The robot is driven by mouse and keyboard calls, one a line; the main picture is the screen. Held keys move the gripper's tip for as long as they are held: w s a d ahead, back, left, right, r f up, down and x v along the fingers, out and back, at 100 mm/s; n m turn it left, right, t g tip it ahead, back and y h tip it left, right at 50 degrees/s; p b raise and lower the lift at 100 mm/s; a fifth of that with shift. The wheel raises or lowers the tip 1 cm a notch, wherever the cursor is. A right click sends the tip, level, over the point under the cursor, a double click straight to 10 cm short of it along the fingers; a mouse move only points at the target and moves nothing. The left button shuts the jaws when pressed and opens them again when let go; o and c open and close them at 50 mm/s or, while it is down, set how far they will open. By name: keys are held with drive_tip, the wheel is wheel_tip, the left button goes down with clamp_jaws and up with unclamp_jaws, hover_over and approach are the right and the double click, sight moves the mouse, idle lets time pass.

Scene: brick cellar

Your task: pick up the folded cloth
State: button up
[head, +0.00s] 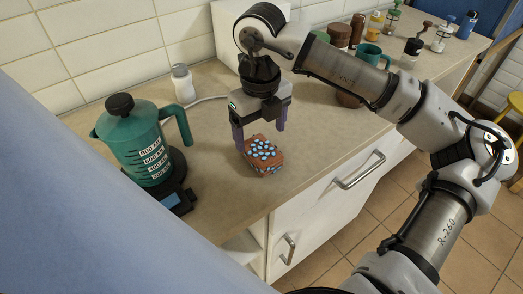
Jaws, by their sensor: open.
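The folded cloth (264,157) is a small reddish-brown bundle with light blue spots. It lies on the beige countertop near the front edge, in the middle of the head view. My gripper (260,143) points down directly over it. Its two dark purple fingers are apart, one at the cloth's left far side and one at its right far side. The fingertips are close to the cloth's height. I cannot tell whether they touch it.
A green kettle (147,150) on a dark base with a display stands left of the cloth. A teal mug (370,57), jars and bottles stand at the back right. Drawers with handles (359,170) lie below the counter edge.

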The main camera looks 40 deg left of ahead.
sight(265, 153)
wheel_tip(265, 153, down, 2)
drive_tip(key=shift+f, duration=0.15)
drive_tip(key=shift+w+d+f+p, duration=0.15)
drive_tip(key=shift+f+p, duration=0.45)
drive_tip(key=shift+f, duration=0.7)
drive_tip(key=shift+w+d+f+p, duration=0.15)
drive_tip(key=shift+f+p, duration=0.4)
drive_tip(key=shift+f, duration=0.75)
drive_tip(key=c, duration=1)
drive_tip(key=shift+o, duration=0.2)
drive_tip(key=shift+r+b, duration=1.15)
drive_tip(key=shift+r, duration=3.9)
